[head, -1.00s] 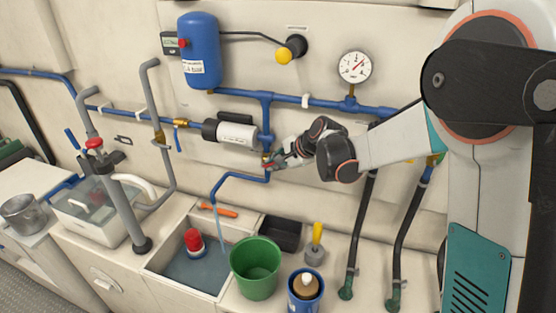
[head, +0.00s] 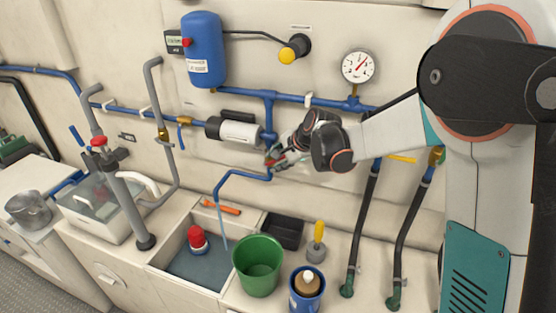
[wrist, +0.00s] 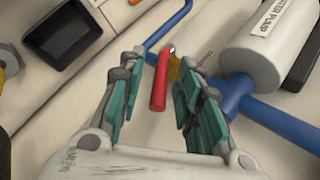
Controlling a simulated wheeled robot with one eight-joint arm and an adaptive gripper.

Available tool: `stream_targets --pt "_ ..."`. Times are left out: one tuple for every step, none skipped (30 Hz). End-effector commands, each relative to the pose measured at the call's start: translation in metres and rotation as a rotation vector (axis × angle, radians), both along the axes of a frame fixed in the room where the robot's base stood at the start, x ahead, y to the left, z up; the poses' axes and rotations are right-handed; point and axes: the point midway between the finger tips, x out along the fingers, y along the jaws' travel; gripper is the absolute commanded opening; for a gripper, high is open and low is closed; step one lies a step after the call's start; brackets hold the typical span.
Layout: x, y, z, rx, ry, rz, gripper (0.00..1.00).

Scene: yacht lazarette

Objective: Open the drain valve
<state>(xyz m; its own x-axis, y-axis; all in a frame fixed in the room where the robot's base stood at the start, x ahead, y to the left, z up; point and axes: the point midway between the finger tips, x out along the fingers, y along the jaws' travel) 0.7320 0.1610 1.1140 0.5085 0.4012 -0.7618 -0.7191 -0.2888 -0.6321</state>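The drain valve has a red lever (wrist: 158,82) on a small brass body (wrist: 173,68), at the blue pipe below the white pump. In the wrist view, my gripper (wrist: 162,85) has its two teal-padded fingers apart, with the lever between them and gaps on both sides. In the head view, my gripper (head: 278,158) is at the valve and hides most of it. A blue drain pipe (head: 240,173) runs left from there and bends down over the sink (head: 192,262). A thin pale blue streak (head: 222,228) drops from its end into the sink.
The white pump (head: 238,132) and blue pipework are close to my gripper. A green bucket (head: 258,265), black tray (head: 284,230), blue can (head: 306,290) and yellow-handled tool (head: 317,240) stand on the counter below. A pressure gauge (head: 358,66) is on the wall.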

Motion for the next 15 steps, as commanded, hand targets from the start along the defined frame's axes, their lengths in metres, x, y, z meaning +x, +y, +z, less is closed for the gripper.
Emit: stream_targets --pt "0.000 0.000 0.000 0.000 0.000 0.000 0.32" --pt "0.000 0.000 0.000 0.000 0.000 0.000 0.32" --pt "0.000 0.000 0.000 0.000 0.000 0.000 0.32" --pt "0.000 0.000 0.000 0.000 0.000 0.000 0.32" --pt "0.000 0.000 0.000 0.000 0.000 0.000 0.32" --pt "-0.001 -0.001 0.001 0.000 0.000 0.000 0.32" --pt "-0.001 -0.001 0.002 0.000 0.000 0.000 0.32" --pt "-0.002 -0.002 0.003 0.000 0.000 0.000 0.32" --pt "-0.003 -0.003 0.005 0.000 0.000 0.000 0.32" --pt "-0.005 -0.004 0.007 0.000 0.000 0.000 0.32" --pt "-0.007 -0.006 0.010 -0.001 0.000 -0.001 0.32" --pt "-0.009 -0.008 0.015 -0.001 0.000 -0.001 0.32" --pt "-0.012 -0.010 0.018 -0.001 0.000 -0.001 0.32" --pt "-0.015 -0.012 0.022 -0.001 0.000 -0.002 0.32" --pt "-0.018 -0.015 0.027 -0.001 0.000 -0.002 0.32"
